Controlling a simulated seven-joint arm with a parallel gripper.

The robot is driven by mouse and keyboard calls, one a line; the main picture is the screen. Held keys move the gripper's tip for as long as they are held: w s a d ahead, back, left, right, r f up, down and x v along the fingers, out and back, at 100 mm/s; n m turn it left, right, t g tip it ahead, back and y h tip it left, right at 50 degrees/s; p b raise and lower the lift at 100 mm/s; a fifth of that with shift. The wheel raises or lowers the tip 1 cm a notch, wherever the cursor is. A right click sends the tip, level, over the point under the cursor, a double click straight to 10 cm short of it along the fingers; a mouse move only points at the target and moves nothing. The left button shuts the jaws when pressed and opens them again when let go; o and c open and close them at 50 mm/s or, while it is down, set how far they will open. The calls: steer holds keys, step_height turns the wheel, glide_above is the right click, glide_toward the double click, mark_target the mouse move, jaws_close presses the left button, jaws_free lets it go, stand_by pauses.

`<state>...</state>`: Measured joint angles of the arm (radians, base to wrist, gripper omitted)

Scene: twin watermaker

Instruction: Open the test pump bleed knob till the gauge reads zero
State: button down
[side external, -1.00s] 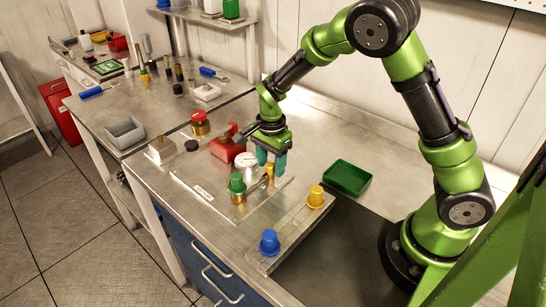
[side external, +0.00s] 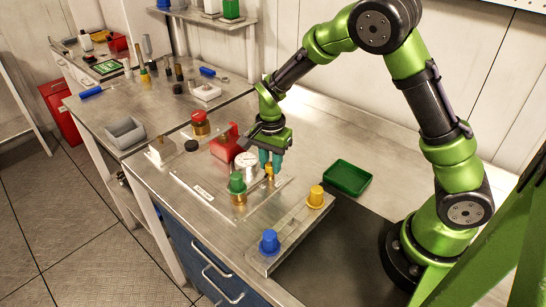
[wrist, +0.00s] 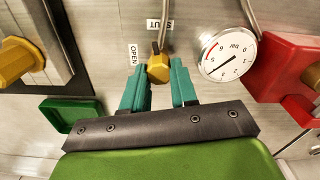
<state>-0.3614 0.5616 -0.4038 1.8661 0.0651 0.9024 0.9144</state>
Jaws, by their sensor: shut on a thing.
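The yellow bleed knob (wrist: 158,68) sits between the two teal fingers of my gripper (wrist: 159,75) in the wrist view. My gripper is shut on it. Its narrow tip points up, near the SHUT label (wrist: 160,24); the OPEN label (wrist: 133,55) is to its left. The white gauge (wrist: 228,54) is right of the knob. Its dark needle points to the lower left of the dial; I cannot read the exact value. In the side view my gripper (side external: 270,160) reaches down over the knob (side external: 269,171), beside the gauge (side external: 245,161) and red test pump (side external: 222,148).
A green-capped brass fitting (side external: 237,184) stands close in front of the knob. A rail (side external: 290,229) with a yellow cap (side external: 316,196) and a blue cap (side external: 269,242) lies nearer. A green tray (side external: 348,177) is to the right. The bench behind the tray is clear.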

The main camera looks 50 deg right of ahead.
mark_target(269, 164)
steer(key=n, duration=0.7)
steer(key=shift+w, duration=0.1)
steer(key=n, duration=0.4)
steer(key=shift+a, duration=0.1)
steer(key=shift+a+n, duration=0.1)
steer(key=shift+n, duration=1.8)
steer(key=c, duration=0.9)
jaws_free()
steer(key=shift+w+r, duration=0.1)
step_height(269, 164, up, 17)
steer(key=shift+f, duration=0.15)
